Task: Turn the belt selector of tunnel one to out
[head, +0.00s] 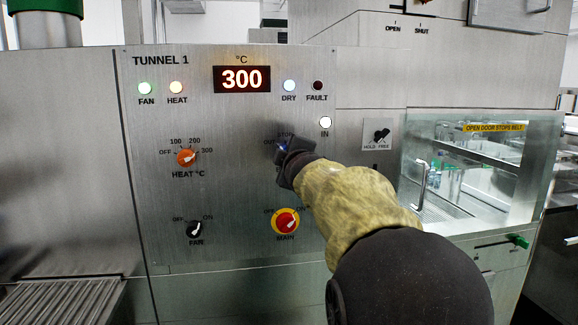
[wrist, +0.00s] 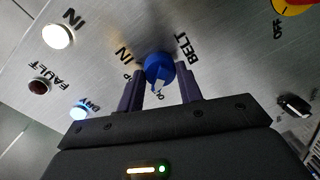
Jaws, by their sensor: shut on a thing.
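The belt selector is a blue knob with a white pointer (wrist: 161,70) on the Tunnel 1 panel (head: 230,210). In the wrist view it sits between the two dark fingers of my gripper (wrist: 159,80), which is shut on it. The pointer leans toward the lower side of the picture, near the partly hidden OUT mark and away from IN. Its exact setting is hard to tell. In the head view my gripper (head: 287,158) covers most of the knob; STOP and part of OUT show above and left of it.
The red and yellow main switch (head: 286,221) is just below my gripper. The orange heat knob (head: 186,157) and black fan knob (head: 195,229) are to the left. A hold/free toggle (head: 381,136) is to the right. The IN lamp (head: 326,122) glows white; the fault lamp (head: 318,85) is dark.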

